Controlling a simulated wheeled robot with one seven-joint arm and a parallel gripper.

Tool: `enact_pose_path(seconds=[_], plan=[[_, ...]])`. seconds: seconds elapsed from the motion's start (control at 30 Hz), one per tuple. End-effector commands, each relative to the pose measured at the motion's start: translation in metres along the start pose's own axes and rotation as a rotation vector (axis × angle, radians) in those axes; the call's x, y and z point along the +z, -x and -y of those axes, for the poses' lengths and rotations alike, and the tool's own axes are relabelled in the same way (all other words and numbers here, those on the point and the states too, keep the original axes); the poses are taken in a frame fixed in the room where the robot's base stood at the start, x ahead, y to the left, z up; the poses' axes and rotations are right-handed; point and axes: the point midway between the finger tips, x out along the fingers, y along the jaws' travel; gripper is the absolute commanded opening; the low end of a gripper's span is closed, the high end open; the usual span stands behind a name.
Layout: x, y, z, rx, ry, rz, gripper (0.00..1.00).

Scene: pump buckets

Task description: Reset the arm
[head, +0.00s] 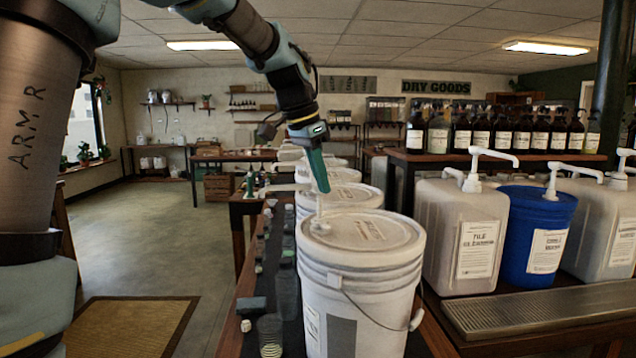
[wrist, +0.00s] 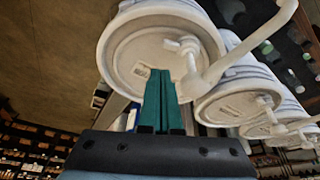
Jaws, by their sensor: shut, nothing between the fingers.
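My gripper (head: 323,188) points down above the nearest white bucket (head: 370,295), with its teal fingers closed together and nothing between them. In the wrist view the shut fingers (wrist: 160,75) overlap the picture of that bucket's lid (wrist: 130,50), beside its white pump (wrist: 188,52). The pump's spout runs to the upper right there. In the head view the fingers partly hide the pump. I cannot tell whether they touch it. My arm reaches in from the upper left, bent, with the wrist hanging down.
More white buckets (head: 328,175) stand in a row behind the nearest one. A blue jug (head: 528,258) and pale jugs (head: 448,265) with pumps stand at right, behind a metal drip tray (head: 540,310). Small bottles and jars line the table's left edge. The floor (head: 150,230) at left is open.

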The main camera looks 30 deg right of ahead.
Motion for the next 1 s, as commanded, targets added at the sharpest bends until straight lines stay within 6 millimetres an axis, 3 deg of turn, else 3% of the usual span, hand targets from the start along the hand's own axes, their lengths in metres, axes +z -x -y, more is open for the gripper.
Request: enact_pose_path(seconds=[0.57, 0.67, 0.77, 0.87, 1.0], plan=[[-0.002, 0.003, 0.0, 0.0, 0.001, 0.001, 0.0], [0.009, 0.001, 0.005, -0.008, 0.032, 0.009, 0.0], [0.042, -0.009, 0.019, -0.036, 0.136, 0.033, 0.0], [0.101, -0.023, 0.038, -0.083, 0.313, 0.068, 0.0], [0.201, -0.041, 0.05, -0.159, 0.608, 0.113, 0.0]])
